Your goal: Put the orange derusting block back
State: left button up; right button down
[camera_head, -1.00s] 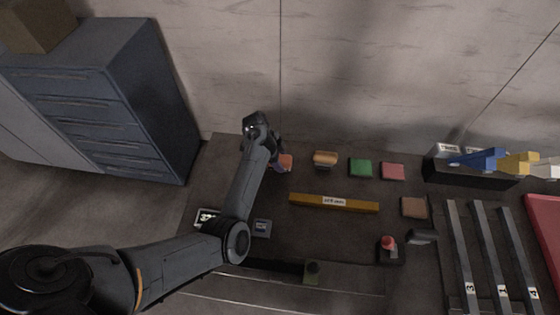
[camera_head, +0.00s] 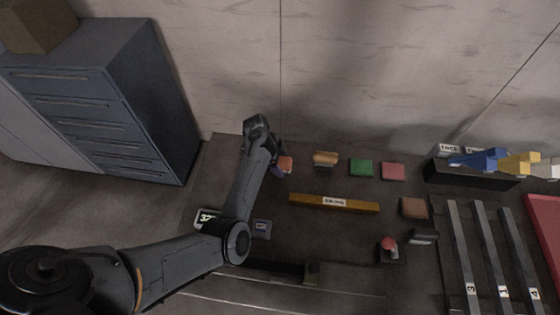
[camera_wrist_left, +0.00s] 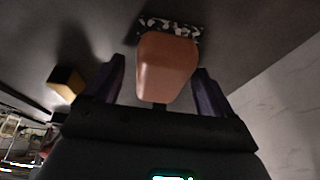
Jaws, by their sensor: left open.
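The orange derusting block (camera_head: 286,163) is at the left end of the row of blocks on the dark table, partly hidden by my left gripper (camera_head: 277,160). In the left wrist view the orange block (camera_wrist_left: 167,68) lies between the two dark fingers of the left gripper (camera_wrist_left: 160,88), with a gap on each side. A black-and-white patterned piece (camera_wrist_left: 172,26) shows at its far end. The left gripper is open. My right gripper is not in these views.
An orange-tan block (camera_head: 325,158), a green block (camera_head: 360,167) and a pink-red block (camera_head: 393,171) sit to the right. A yellow bar (camera_head: 334,203) lies in front. A blue drawer cabinet (camera_head: 95,100) stands left of the table.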

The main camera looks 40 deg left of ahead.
pick_arm(q)
jog(key=p+v, duration=0.1)
jog(key=v, duration=1)
jog(key=shift+r, duration=0.1)
jog(key=s+d+f+n+y, duration=0.25)
jog(key=s+n+y, duration=0.25)
jog(key=s, duration=0.7)
jog(key=s+d+r+n+t+h, duration=0.1)
jog(key=s+d+n, duration=0.3)
jog(key=s+d, duration=1.1)
jog(key=shift+s+d+r+n, duration=0.2)
jog(key=shift+s+r+n, duration=0.1)
jog(key=shift+s, duration=0.15)
jog(key=shift+p, duration=0.35)
notch_tip(320, 180, up, 25)
jog(key=p, duration=2.5)
